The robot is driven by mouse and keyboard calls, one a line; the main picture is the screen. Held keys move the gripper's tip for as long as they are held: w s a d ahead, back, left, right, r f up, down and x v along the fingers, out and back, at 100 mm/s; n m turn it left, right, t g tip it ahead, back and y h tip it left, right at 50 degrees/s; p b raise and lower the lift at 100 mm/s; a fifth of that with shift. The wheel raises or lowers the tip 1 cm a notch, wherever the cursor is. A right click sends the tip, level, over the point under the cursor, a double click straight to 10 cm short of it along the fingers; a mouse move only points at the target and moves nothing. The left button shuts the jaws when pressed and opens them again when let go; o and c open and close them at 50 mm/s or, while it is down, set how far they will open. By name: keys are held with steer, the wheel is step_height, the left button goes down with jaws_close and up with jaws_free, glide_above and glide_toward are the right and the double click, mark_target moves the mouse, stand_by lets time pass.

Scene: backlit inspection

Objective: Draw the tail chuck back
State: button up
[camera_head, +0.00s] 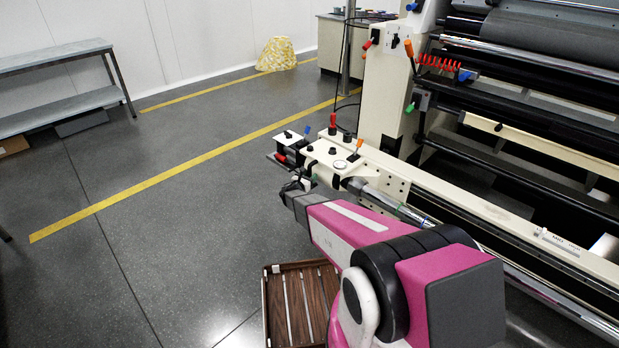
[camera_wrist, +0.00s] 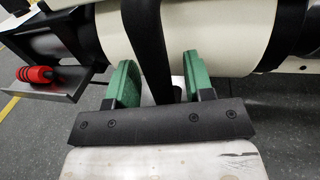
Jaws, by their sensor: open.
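The tail end of the machine (camera_head: 335,155) is a cream housing with black knobs, a red-handled lever and an orange-handled lever, at the centre of the head view. I cannot tell for sure which part is the tail chuck. In the wrist view a cream cylindrical body (camera_wrist: 222,38) with black bands lies across the top. My gripper (camera_wrist: 158,80) is open, its two green fingers apart on either side of a dark upright bar (camera_wrist: 147,40). Whether the fingers touch the bar or the cream body is unclear. In the head view my arm reaches to the housing's near left side and largely hides the gripper.
A red ribbed knob (camera_wrist: 38,74) sits on a grey bracket at the left. A slatted brown wooden crate (camera_head: 266,312) stands on the floor by my arm. The roller machine (camera_head: 480,207) fills the right. Open floor lies left, with yellow lines and a grey bench (camera_head: 60,105).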

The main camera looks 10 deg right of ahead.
mark_target(270, 157)
steer(key=shift+c, duration=0.3)
jaws_close()
steer(key=w+a, duration=0.6)
steer(key=w, duration=0.2)
steer(key=w+a, duration=0.6)
steer(key=w, duration=0.2)
steer(key=w+a, duration=0.6)
steer(key=w, duration=0.3)
steer(key=shift+a, duration=0.2)
steer(key=shift+o, duration=0.3)
jaws_free()
steer(key=v, duration=1)
steer(key=shift+s+a, duration=0.25)
steer(key=shift+s, duration=0.05)
